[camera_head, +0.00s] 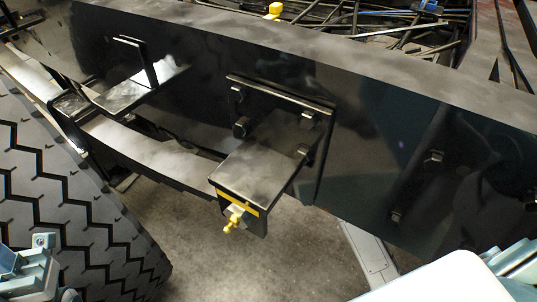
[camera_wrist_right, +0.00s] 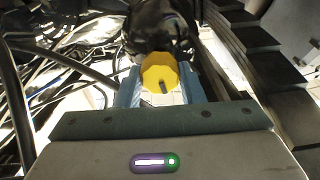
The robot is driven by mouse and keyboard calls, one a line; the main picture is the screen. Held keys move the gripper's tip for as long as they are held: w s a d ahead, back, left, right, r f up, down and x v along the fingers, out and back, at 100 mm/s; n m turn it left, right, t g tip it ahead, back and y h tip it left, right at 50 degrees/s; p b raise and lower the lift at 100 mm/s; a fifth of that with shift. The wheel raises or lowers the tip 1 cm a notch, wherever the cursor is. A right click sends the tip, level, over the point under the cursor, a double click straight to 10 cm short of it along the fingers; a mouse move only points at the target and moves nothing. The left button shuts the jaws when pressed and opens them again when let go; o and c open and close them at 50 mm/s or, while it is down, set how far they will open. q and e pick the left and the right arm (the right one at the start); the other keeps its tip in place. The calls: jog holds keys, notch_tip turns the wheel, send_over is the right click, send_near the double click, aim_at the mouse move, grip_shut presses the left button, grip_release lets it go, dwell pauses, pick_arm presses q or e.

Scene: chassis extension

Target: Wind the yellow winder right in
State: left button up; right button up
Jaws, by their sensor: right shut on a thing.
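A yellow knob (camera_wrist_right: 160,73) with a dark slot in its face sits between the blue fingers of my right gripper (camera_wrist_right: 160,92) in the right wrist view. The gripper is shut on it. A dark rounded part lies just beyond the knob. In the head view a small yellow fitting (camera_head: 235,218) hangs at the end of a black bracket, below a yellow strip, with no gripper on it. I cannot tell whether it is the same part as the knob. Neither gripper's fingertips show in the head view; only parts of my arms show at its bottom corners.
A long black chassis rail (camera_head: 370,130) crosses the head view, with bolts and a second bracket (camera_head: 140,85). A large tyre (camera_head: 75,205) fills the left. Cables and rods (camera_head: 390,30) lie behind the rail, near another yellow part (camera_head: 274,9). Grey floor (camera_head: 200,255) is open below the bracket.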

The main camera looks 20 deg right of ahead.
jog(key=shift+m, duration=1.2)
jog(key=o, duration=1)
jog(key=shift+d, duration=0.1)
